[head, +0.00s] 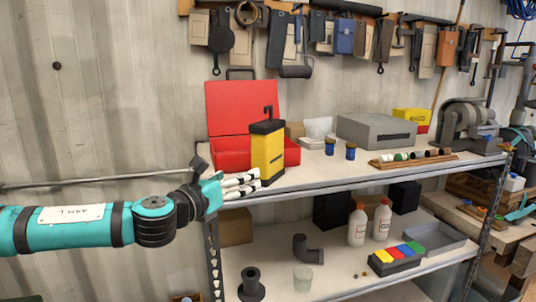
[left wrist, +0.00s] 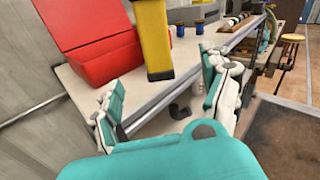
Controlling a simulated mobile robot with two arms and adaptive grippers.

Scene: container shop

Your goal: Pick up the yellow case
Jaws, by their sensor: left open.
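The yellow case (head: 267,155) stands upright on the top shelf, with a black top and a black handle. It is in front of an open red toolbox (head: 240,108). In the left wrist view the yellow case (left wrist: 152,38) shows ahead, between and beyond the fingers, its top cut off. My left gripper (head: 241,184) is open and empty at the shelf's front edge, left of and a little below the case, apart from it. Its spread fingers also show in the left wrist view (left wrist: 165,105). My right gripper is not in view.
The red toolbox (left wrist: 100,58) is close behind the case. Right of the case are blue jars (head: 330,146), a grey box (head: 377,131) and a wooden rack (head: 413,159). The lower shelf holds white bottles (head: 357,226) and a pipe elbow (head: 306,249). The shelf's front edge (head: 345,178) is near my gripper.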

